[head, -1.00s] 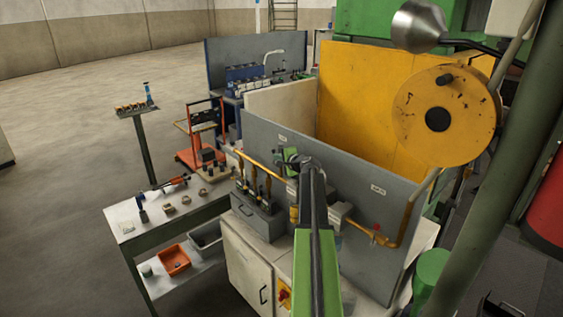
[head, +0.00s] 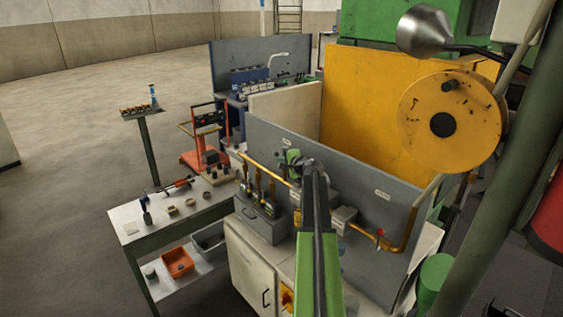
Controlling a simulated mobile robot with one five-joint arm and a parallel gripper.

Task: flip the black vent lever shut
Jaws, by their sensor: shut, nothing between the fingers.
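My gripper (head: 292,158) is at the end of my green and dark arm, close in front of the grey panel (head: 350,185) that carries the brass pipework. It looks small and dark beside a green part, and its fingers are together with nothing held. The black vent lever cannot be made out for certain; my gripper and arm cover part of the panel and pipe there. Whether my gripper touches anything on the panel I cannot tell.
A brass pipe (head: 398,247) with a red-handled valve (head: 380,233) runs along the panel. A grey drawer box (head: 260,222) stands on the white cabinet (head: 248,262) below. A side table (head: 130,228) with small parts is at left. A yellow disc (head: 480,120) hangs at right.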

